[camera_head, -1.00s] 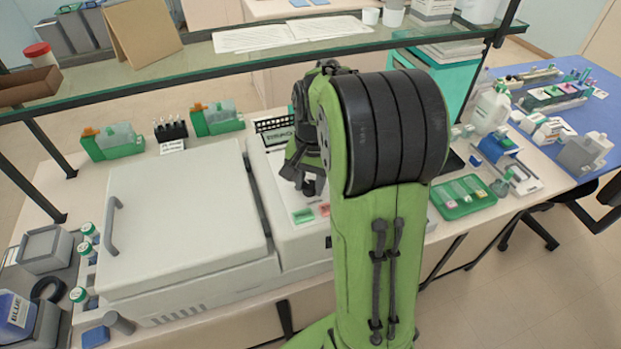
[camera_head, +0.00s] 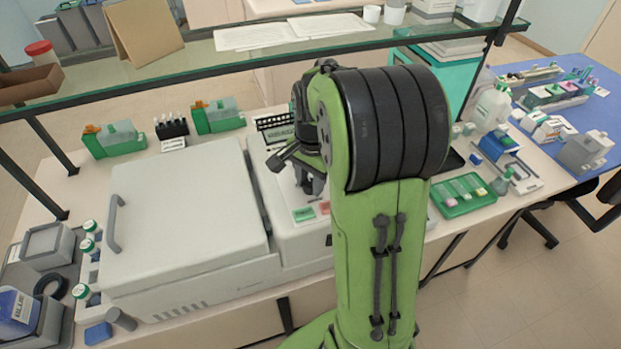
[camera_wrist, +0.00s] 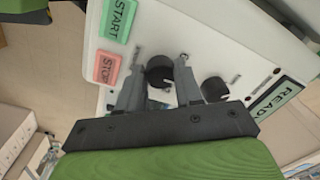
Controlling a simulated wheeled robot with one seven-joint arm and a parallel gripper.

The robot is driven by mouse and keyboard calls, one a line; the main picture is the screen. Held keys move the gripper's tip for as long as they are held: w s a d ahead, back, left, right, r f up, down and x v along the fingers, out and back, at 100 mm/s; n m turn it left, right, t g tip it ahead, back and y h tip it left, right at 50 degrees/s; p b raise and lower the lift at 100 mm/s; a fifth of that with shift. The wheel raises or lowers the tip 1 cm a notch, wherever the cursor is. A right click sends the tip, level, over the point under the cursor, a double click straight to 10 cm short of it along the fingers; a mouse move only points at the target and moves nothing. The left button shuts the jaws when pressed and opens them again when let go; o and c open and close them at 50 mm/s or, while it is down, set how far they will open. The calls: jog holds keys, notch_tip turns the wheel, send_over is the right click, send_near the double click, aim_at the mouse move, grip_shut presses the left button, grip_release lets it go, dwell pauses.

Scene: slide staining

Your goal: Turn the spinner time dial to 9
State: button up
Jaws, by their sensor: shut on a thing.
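The spinner (camera_head: 200,205) is a large pale machine with a closed lid, and its control panel (camera_head: 290,220) is on its right side. In the wrist view two black dials sit on the white panel. One dial (camera_wrist: 158,71) is between my gripper's fingertips (camera_wrist: 160,80), and the gripper is shut on it. The second dial (camera_wrist: 214,89) stands just right of the fingers, apart from them. The small lettering by the dials is too small to read, so I cannot tell the setting. My gripper (camera_head: 312,184) points down at the panel in the head view, partly hidden by my arm.
A green START button (camera_wrist: 117,20), a red STOP button (camera_wrist: 106,69) and a READY display (camera_wrist: 275,100) are on the panel. A glass shelf (camera_head: 270,70) spans above the bench. A green tray (camera_head: 465,195) with slides lies to the right.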

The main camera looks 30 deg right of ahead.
jog(key=o, duration=1)
jog(key=shift+o, duration=0.2)
jog(key=shift+r, duration=0.1)
notch_tip(320, 180, up, 16)
jog(key=p, duration=0.3)
jog(key=shift+s+f, duration=0.2)
jog(key=shift+s, duration=0.2)
jog(key=shift+d, duration=0.1)
jog(key=s+a+f+n+t+b, duration=0.2)
jog(key=s+a+f+n, duration=0.2)
jog(key=s+a+n, duration=0.2)
jog(key=s+a+f+n+t+b, duration=0.2)
jog(key=s+a+f+n+t, duration=0.1)
jog(key=s+a+n, duration=0.3)
jog(key=s+n, duration=0.2)
jog(key=s, duration=0.1)
jog(key=shift+a+f, duration=0.25)
jog(key=shift+f, duration=0.15)
